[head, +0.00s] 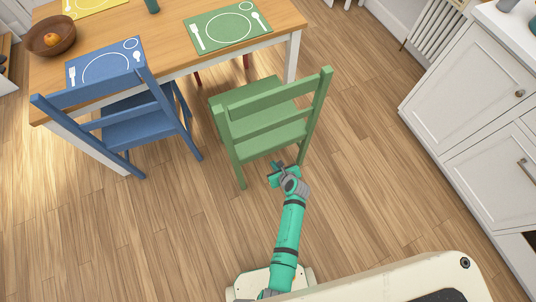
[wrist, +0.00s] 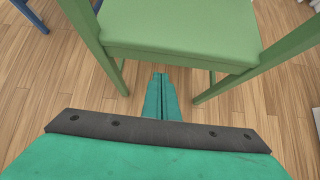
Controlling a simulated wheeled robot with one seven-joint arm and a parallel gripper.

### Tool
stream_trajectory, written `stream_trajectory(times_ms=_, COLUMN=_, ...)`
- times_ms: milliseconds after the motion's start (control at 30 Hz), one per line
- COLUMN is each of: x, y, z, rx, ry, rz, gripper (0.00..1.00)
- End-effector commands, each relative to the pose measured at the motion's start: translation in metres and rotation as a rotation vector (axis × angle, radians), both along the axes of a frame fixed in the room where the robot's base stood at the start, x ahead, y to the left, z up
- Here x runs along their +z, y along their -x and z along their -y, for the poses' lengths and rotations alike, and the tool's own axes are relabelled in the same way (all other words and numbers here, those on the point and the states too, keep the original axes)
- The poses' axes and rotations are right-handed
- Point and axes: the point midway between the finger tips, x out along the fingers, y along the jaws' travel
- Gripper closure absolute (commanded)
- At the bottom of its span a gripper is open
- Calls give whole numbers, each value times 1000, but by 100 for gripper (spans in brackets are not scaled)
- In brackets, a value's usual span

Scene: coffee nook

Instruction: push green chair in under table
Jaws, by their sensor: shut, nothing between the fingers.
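The green chair (head: 270,118) stands at the near side of the wooden table (head: 165,35), its back toward me. Its seat shows partly pulled out from the table edge, in front of the green placemat (head: 228,28). My gripper (head: 277,169) is low behind the chair back, near its right rear leg; in the head view I cannot tell whether it touches. In the wrist view the green seat (wrist: 180,30) lies ahead, with a chair post on each side. My gripper (wrist: 160,80) is shut and empty, its tips pointing below the seat between the legs.
A blue chair (head: 130,115) stands left of the green chair, at the same table side. White cabinets (head: 475,100) line the right side and a radiator (head: 435,25) is at the back right. Wooden floor (head: 370,160) is clear between chair and cabinets.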

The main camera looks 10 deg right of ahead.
Motion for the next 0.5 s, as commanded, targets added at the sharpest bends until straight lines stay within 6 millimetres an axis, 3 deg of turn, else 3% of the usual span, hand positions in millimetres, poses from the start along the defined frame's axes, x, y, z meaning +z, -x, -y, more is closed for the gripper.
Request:
stream_trajectory(times_ms=267, x=-33, y=-33, z=-7, rx=1, ry=0, rz=-1, gripper=100)
stream_trajectory(times_ms=500, x=-33, y=-62, z=-13, rx=1, ry=1, rz=0, gripper=100)
